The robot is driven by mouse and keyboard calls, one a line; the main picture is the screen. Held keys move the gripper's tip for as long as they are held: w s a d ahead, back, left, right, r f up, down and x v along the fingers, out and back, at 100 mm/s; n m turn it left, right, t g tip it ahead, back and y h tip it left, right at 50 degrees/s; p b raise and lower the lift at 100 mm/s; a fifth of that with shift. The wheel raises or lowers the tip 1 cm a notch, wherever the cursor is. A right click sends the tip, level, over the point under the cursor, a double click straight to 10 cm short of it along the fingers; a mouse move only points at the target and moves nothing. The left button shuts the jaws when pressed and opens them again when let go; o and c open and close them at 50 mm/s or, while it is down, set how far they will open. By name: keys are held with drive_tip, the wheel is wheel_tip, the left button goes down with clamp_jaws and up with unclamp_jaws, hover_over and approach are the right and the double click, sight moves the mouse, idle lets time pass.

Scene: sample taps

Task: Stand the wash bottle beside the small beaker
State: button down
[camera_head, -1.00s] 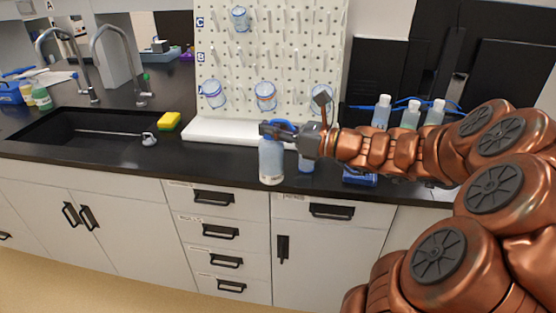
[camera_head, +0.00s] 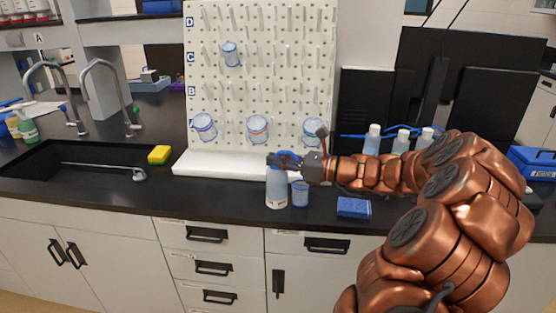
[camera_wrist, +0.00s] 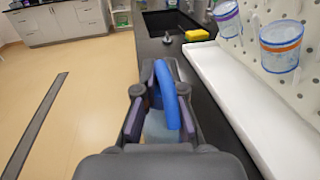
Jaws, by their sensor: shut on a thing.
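The wash bottle (camera_head: 276,188), pale and translucent with a blue top, is upright at the counter's front edge. My gripper (camera_head: 284,161) is shut on its upper part. In the wrist view my gripper's fingers (camera_wrist: 155,110) flank the bottle's blue spout (camera_wrist: 167,95), with the pale body partly hidden below. A small blue-tinted beaker (camera_head: 300,194) stands on the counter just right of the bottle, close to it in the head view. I cannot tell whether the bottle's base touches the counter.
A white pegboard (camera_head: 262,85) with several hung beakers stands behind on a white tray (camera_head: 200,167). A blue sponge-like block (camera_head: 354,207) lies to the right. A yellow sponge (camera_head: 159,154) and black sink (camera_head: 70,170) are left. Several capped bottles (camera_head: 403,141) stand behind my arm.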

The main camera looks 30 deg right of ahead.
drive_tip(key=w+d+f+p, duration=0.1)
drive_tip(key=w+d+f, duration=0.2)
drive_tip(key=w+f, duration=0.1)
drive_tip(key=shift+w+d+p, duration=0.3)
drive_tip(key=shift+w+p, duration=0.05)
drive_tip(key=shift+w, duration=0.1)
drive_tip(key=shift+f, duration=0.15)
idle(0.3)
drive_tip(key=c, duration=1.3)
unclamp_jaws()
drive_tip(key=b+v, duration=0.1)
drive_tip(key=v, duration=1.1)
drive_tip(key=shift+b, duration=0.4)
